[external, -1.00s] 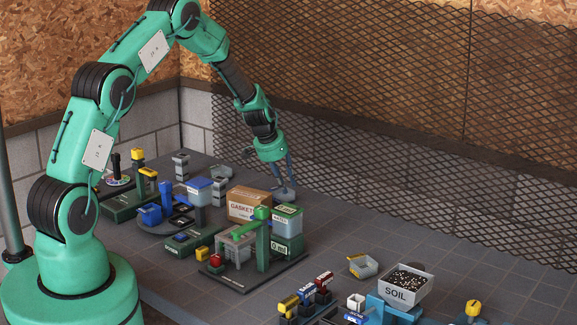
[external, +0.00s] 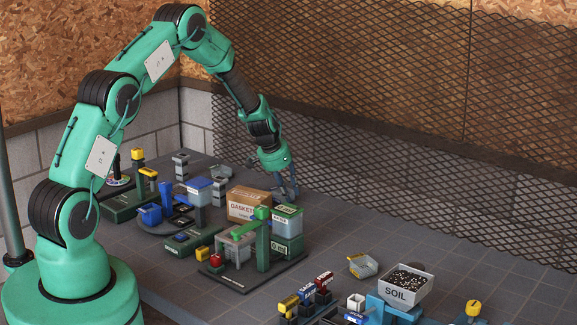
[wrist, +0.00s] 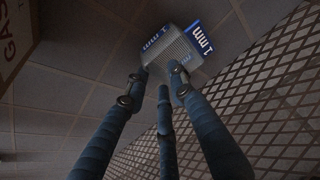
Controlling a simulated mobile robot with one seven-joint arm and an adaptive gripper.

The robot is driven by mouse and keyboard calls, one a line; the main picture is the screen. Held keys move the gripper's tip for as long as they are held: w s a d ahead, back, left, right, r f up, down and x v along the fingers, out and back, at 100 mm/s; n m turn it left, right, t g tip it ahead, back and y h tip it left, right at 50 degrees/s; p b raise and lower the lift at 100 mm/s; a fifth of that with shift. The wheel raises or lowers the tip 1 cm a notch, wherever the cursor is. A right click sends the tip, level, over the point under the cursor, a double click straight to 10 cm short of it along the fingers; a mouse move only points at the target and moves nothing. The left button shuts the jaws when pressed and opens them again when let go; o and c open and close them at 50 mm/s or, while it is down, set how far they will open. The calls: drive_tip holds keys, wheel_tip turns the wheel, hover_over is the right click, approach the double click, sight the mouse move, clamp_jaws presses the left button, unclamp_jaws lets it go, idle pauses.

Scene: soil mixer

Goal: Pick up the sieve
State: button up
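In the wrist view a small grey box-like sieve (wrist: 173,50) with blue-and-white "1 mm" labels shows just past my fingertips. My gripper (wrist: 157,82) has three blue-grey fingers, spread apart, and their tips overlap the near edge of the sieve in the picture. I cannot tell whether any finger touches it. In the external view my gripper (external: 287,194) is low over the table, to the right of the gasket box, fingers pointing down. The sieve is not clearly made out beside the fingers there.
The cardboard gasket box (external: 248,205) stands close to the left of my gripper. A green press-like fixture (external: 263,240) stands in front of it. A small wire tray (external: 362,265) and a soil box (external: 404,285) are at the right. A mesh fence (external: 400,130) runs behind.

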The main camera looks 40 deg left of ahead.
clamp_jaws()
drive_tip(key=shift+r, duration=0.15)
wheel_tip(320, 180, up, 10)
drive_tip(key=p, duration=0.2)
idle(0.4)
idle(0.4)
